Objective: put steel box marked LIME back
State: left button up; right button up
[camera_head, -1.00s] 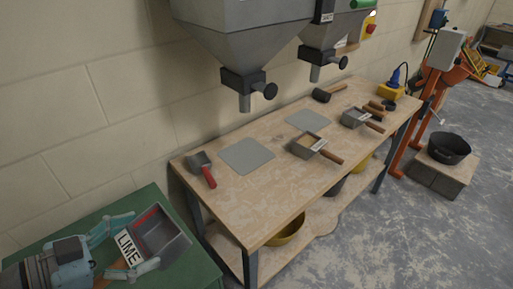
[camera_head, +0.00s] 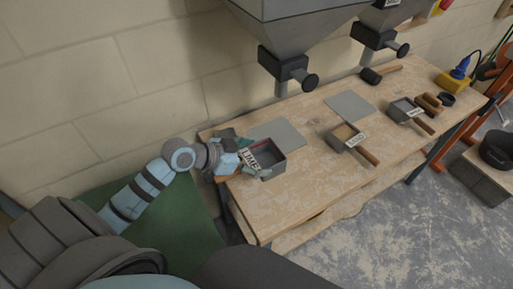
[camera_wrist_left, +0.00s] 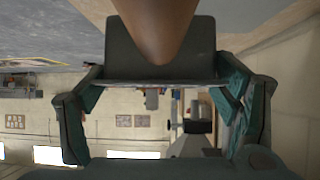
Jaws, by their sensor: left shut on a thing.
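The steel box marked LIME (camera_head: 273,166) is a small open grey box with a white label. In the wrist view its grey wall (camera_wrist_left: 122,45) and brown handle (camera_wrist_left: 165,25) fill the top middle. My left gripper (camera_head: 248,158) is shut on it, with its fingers either side. The box is at the left end of the wooden bench (camera_head: 300,195), in front of a flat grey plate (camera_head: 282,134) and overlapping its near edge in view. I cannot tell whether it touches the bench. My right gripper is not in view.
A second grey plate (camera_head: 350,104) is bare. Two other handled steel boxes stand rightward, one nearer (camera_head: 340,134) and one farther (camera_head: 400,108). A mallet (camera_head: 371,76) lies at the back. Hopper outlets (camera_head: 285,68) hang above the bench. The bench's front middle is clear.

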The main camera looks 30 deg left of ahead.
pick_arm(q)
notch_tip(320, 180, down, 8)
jog(key=b, duration=0.7)
jog(key=shift+w+d+r, duration=0.1)
jog(key=shift+w+r, duration=0.05)
jog(key=shift+r, duration=0.05)
jog(key=shift+f, duration=0.1)
jog(key=shift+f+b, duration=0.45)
jog(key=shift+f, duration=0.05)
jog(key=o, duration=1.4)
